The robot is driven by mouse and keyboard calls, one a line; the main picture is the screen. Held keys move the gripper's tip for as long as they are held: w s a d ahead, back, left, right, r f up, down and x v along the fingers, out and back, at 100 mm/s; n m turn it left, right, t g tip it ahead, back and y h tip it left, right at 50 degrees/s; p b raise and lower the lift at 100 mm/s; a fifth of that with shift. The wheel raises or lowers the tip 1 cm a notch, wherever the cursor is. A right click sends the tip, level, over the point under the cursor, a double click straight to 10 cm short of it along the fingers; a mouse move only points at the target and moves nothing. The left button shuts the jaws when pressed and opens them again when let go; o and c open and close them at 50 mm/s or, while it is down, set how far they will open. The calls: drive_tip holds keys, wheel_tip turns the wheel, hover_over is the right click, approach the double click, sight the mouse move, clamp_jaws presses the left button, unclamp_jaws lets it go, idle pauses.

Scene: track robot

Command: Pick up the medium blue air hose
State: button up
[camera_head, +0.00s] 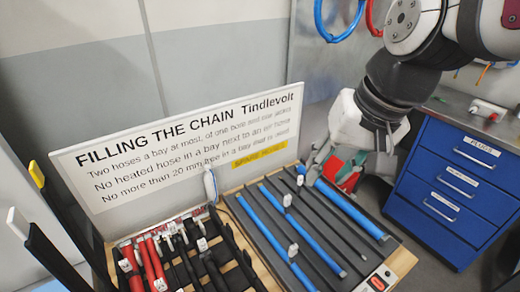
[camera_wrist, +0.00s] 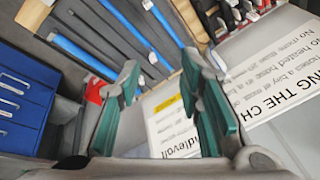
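Several hoses lie side by side on a dark tray (camera_head: 262,219) with a wooden edge. Three of them are blue: a left one (camera_head: 278,247), a middle one (camera_head: 305,232) and a thicker right one (camera_head: 350,208). I cannot tell for sure which is the medium one. Thin black hoses lie between the blue ones. In the wrist view, blue hoses (camera_wrist: 128,32) run across the top, beyond my fingertips. My gripper (camera_wrist: 160,72) has two green-padded fingers standing apart with nothing between them. In the head view it is near the tray's far right end, partly hidden by my wrist.
Left of the blue hoses is a rack with red hoses (camera_head: 148,262) and black hoses. A white sign (camera_head: 180,150) stands behind. A blue drawer cabinet (camera_head: 452,190) is at the right. A red object (camera_head: 350,178) lies near my gripper. A red switch (camera_head: 378,282) is on the front edge.

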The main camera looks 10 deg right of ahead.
drive_tip(key=w+f+m+g, duration=0.2)
drive_tip(key=w+f+m, duration=0.4)
drive_tip(key=w, duration=0.5)
drive_tip(key=m+g+h, duration=0.1)
drive_tip(key=m+h, duration=0.1)
drive_tip(key=m, duration=0.2)
hover_over(287, 205)
drive_tip(key=w, duration=0.1)
wheel_tip(287, 205, down, 12)
drive_tip(key=shift+d, duration=0.15)
drive_tip(key=shift+m, duration=0.3)
wheel_tip(287, 205, down, 8)
drive_tip(key=shift+f, duration=0.15)
drive_tip(key=shift+s+f, duration=0.1)
drive_tip(key=shift+f, duration=2.7)
clamp_jaws()
